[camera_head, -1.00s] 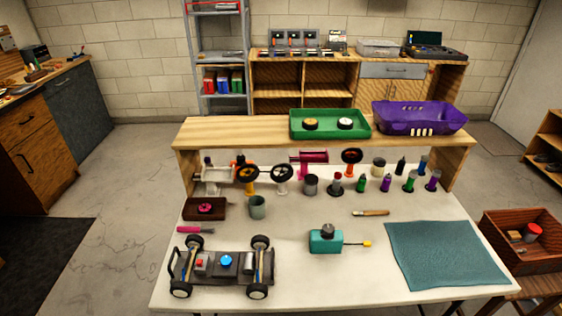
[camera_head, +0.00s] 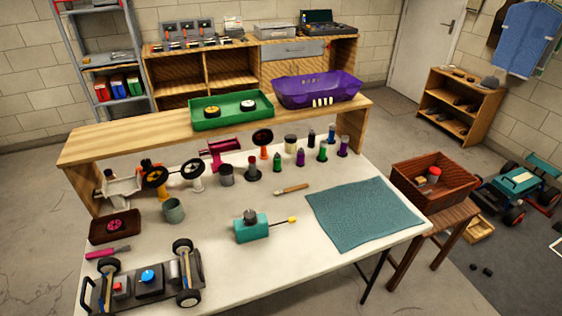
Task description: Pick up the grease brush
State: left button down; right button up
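A small tool with a tan wooden handle (camera_head: 291,189) lies flat on the white table (camera_head: 270,268), left of the teal mat (camera_head: 362,214). It looks like the grease brush, but its tip is too small to make out. A pink-handled tool (camera_head: 108,252) lies at the table's left side, behind the car chassis (camera_head: 145,281). Neither of my grippers shows in this view.
A teal motor-like block (camera_head: 252,228) sits in front of the wooden-handled tool. A raised wooden shelf (camera_head: 150,138) spans the table's back. A brown crate (camera_head: 434,178) stands on a stool at right.

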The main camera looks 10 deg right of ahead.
aim_at(295, 188)
jog(key=i+l, duration=0.15)
jog(key=l, duration=0.2)
jog(key=i+l, duration=0.15)
jog(key=l, duration=0.2)
jog(key=i+l+z, duration=0.15)
jog(key=l, duration=0.15)
jog(key=i+l+z, duration=0.1)
jog(key=l, duration=0.25)
jog(key=i+l+z, duration=0.15)
jog(key=l, duration=0.15)
